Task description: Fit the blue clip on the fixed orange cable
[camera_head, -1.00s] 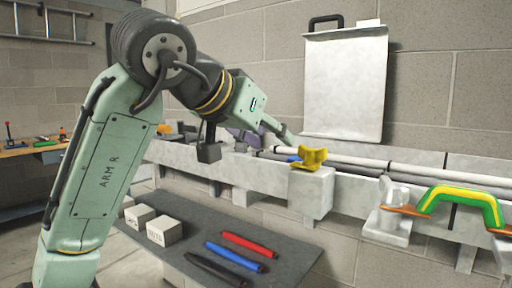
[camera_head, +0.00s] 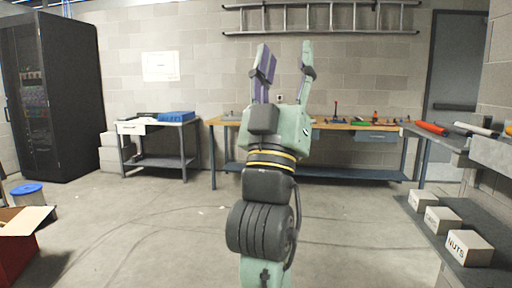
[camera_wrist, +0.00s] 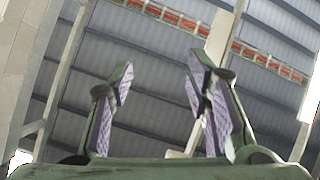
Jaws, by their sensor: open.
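My gripper (camera_head: 284,62) is raised upright in the middle of the head view, its two fingers spread wide with nothing between them. In the wrist view my gripper (camera_wrist: 162,82) shows the purple finger pads apart and empty against the ceiling. I cannot make out the blue clip in either current view. An orange rod-like piece (camera_head: 430,128) lies at the end of the grey ledge at the right, well away from my gripper; I cannot tell whether it is the fixed orange cable.
A workbench (camera_head: 375,127) with small tools stands behind my gripper. A cart (camera_head: 160,163) with a blue tray (camera_head: 177,116) is at the left back. A black cabinet (camera_head: 55,95) and an open box (camera_head: 18,240) are at far left. Grey boxes (camera_head: 440,221) stand lower right. The middle floor is clear.

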